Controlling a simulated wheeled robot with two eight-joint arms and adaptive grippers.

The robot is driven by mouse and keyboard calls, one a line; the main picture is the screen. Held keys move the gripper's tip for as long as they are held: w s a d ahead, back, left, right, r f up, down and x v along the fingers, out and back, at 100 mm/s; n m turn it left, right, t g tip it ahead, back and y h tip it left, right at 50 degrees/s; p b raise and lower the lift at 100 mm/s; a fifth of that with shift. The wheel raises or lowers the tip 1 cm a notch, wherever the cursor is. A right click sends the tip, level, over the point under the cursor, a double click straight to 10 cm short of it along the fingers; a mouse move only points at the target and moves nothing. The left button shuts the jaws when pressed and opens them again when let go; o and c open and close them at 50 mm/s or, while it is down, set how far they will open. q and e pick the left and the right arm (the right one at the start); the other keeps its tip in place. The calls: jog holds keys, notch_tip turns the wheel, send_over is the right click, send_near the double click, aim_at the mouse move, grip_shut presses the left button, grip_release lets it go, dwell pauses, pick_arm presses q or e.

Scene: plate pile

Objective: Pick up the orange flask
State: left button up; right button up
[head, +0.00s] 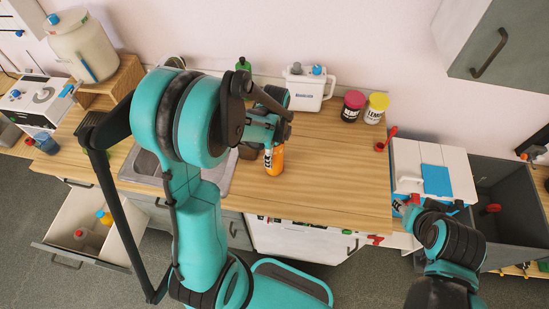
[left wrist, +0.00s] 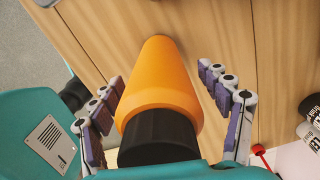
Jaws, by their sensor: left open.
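The orange flask (head: 274,163) stands on the wooden counter near its front edge, right of the sink, its upper part hidden by my left arm. In the left wrist view the orange flask (left wrist: 160,85) shows its orange body and black cap, between two open fingers. My left gripper (left wrist: 161,78) is open, with a finger on either side of the flask; a gap shows on both sides. In the head view my left gripper (head: 268,135) is partly covered by its own arm. My right gripper (head: 412,208) is at the right, small and partly hidden by its wrist, its jaws unclear.
Pink-lidded (head: 353,106) and yellow-lidded (head: 376,107) jars stand at the counter's back right, near a white container (head: 308,90). A green bottle (head: 243,65) is behind my left arm. An open drawer (head: 75,225) sticks out at lower left. The counter right of the flask is clear.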

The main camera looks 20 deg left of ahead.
pick_arm(q)
jog(key=c, duration=1.7)
jog(key=shift+r, duration=0.1)
jog(key=shift+c, duration=0.2)
